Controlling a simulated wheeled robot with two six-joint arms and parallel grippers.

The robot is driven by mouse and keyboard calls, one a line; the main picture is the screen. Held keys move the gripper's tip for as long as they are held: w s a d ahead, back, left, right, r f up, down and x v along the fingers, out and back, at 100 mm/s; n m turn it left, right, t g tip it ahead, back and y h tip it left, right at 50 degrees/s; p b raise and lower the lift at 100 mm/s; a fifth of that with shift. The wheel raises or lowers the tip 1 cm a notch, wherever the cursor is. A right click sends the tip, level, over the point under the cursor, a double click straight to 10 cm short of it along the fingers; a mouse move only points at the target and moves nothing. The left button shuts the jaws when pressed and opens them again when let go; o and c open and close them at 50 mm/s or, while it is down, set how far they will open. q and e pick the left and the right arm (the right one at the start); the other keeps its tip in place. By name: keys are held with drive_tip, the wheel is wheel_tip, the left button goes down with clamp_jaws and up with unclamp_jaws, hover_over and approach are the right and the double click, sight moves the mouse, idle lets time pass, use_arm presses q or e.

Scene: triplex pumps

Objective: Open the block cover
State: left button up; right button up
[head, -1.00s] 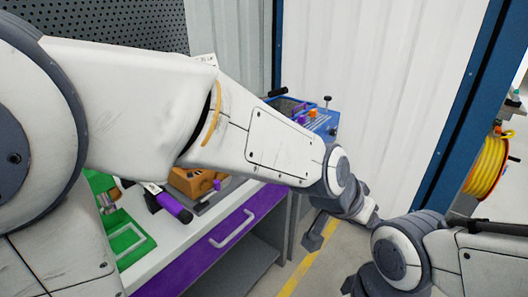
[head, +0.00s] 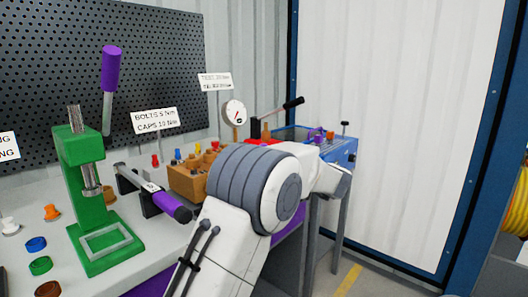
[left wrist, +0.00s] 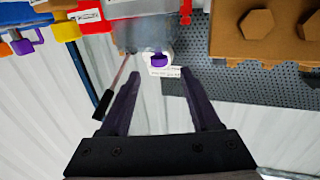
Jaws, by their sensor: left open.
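No part is clearly marked as the block cover, so I cannot be sure which one it is. In the left wrist view, a grey, blurred block (left wrist: 145,28) lies beyond my fingertips, with a purple knob (left wrist: 160,59) close to it. My left gripper (left wrist: 160,74) is open, with nothing between its two dark fingers; the knob appears beyond the gap. I cannot tell how far away it is. In the head view, my left arm hides part of the bench, and the left gripper is not clearly seen. My right gripper is not in view.
A green press (head: 82,190) and a purple-handled torque tool (head: 165,200) stand on the bench. A brown holder (head: 188,183) carries small parts. A blue tray (head: 338,150), a gauge (head: 234,113) and a black-handled lever (head: 285,107) lie beyond. Pegboard (head: 90,60) backs the bench.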

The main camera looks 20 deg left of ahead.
sight(264, 144)
use_arm(q)
drive_tip(key=x, duration=0.7)
drive_tip(key=shift+w+b, duration=0.1)
drive_tip(key=shift+b, duration=0.25)
clamp_jaws()
idle(1.0)
